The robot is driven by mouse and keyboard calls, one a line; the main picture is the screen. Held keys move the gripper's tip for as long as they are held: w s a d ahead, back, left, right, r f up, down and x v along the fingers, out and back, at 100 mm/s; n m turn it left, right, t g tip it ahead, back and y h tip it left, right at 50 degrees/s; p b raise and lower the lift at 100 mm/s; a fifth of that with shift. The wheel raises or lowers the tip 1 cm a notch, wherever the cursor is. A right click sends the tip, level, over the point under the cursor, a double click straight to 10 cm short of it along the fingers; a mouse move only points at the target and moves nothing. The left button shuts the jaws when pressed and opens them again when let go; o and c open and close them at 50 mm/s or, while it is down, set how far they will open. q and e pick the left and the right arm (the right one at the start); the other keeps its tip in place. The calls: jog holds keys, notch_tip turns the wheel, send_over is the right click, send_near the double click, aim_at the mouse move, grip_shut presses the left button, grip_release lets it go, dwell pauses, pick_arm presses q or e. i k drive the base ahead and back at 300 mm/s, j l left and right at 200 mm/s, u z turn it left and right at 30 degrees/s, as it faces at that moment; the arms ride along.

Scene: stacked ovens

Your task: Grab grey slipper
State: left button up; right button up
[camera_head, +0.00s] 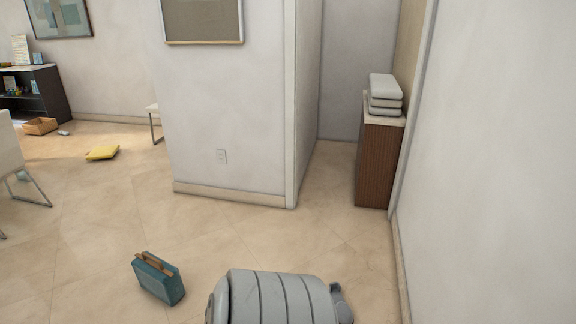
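I cannot make out a grey slipper for certain. A small pale grey item (64,132) lies on the floor at the far left, beside an open wooden box; it is too small to identify. Another small pale blue-grey item (22,176) lies under the chair at the left edge, partly hidden and also unclear. Neither of my grippers is in view.
A teal case (158,278) stands on the floor close by. A yellow item (102,153) and the wooden box (40,126) lie farther left. A brown cabinet (375,165) with folded grey items stands right, past a wall corner (291,150). Tiled floor (110,215) is clear centre-left.

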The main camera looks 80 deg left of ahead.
aim_at(344, 314)
jog(key=j+u, duration=0.1)
jog(key=u, duration=2)
